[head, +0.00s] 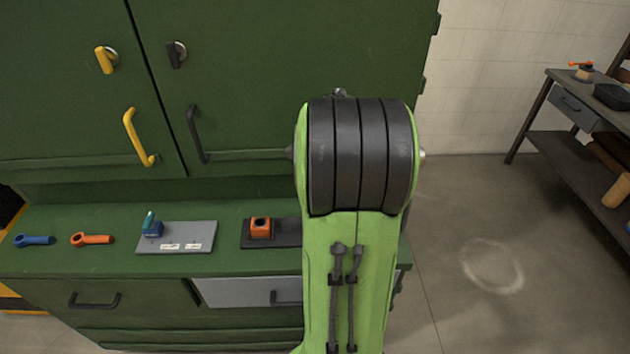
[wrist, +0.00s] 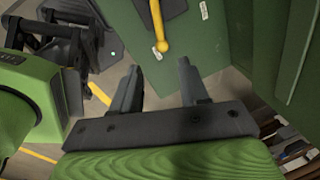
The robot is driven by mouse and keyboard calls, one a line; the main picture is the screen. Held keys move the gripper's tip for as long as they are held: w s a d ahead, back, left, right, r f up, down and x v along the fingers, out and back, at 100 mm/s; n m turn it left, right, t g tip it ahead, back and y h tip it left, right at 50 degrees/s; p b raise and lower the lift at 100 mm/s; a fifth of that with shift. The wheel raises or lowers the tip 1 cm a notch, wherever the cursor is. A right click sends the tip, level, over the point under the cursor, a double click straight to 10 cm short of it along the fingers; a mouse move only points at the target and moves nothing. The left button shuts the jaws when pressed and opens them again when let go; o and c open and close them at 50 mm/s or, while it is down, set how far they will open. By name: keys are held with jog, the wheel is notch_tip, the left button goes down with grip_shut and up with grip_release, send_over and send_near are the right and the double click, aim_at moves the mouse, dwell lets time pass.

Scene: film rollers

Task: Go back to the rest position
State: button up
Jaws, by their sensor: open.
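My green arm with a black ribbed joint stands upright in the right half of the head view, in front of the green cabinet (head: 290,60). My gripper is hidden there. In the wrist view my gripper (wrist: 162,90) is open, its two dark fingers apart with nothing between them. Beyond the fingers are floor and a green panel with a yellow handle (wrist: 158,28).
On the green counter (head: 60,262) lie a blue wrench-like tool (head: 35,241), an orange one (head: 92,239), a grey plate (head: 205,232) with a blue-teal part (head: 152,226), and a black plate with an orange block (head: 260,227). A side table (head: 560,75) stands right, with open floor before it.

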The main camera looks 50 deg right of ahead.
jog(key=w+a+r+n+t, duration=0.1)
jog(key=w+a+r+n, duration=0.15)
jog(key=a+n, duration=0.2)
jog(key=w+a+r+n, duration=0.1)
jog(key=a+r+n, duration=0.25)
jog(key=a, duration=0.25)
jog(key=s+a+r+n+t+y, duration=0.1)
jog(key=s+a+n, duration=0.3)
jog(key=a+n, duration=0.5)
jog(key=s+a+r+n+t+y, duration=0.1)
jog(key=s+a+n, duration=0.3)
jog(key=a+n, duration=0.5)
jog(key=n+t, duration=0.1)
jog(key=n, duration=0.3)
jog(key=shift+s+a+r+n+t, duration=0.15)
jog(key=shift+s+a+n+t, duration=0.15)
jog(key=shift+s, duration=0.1)
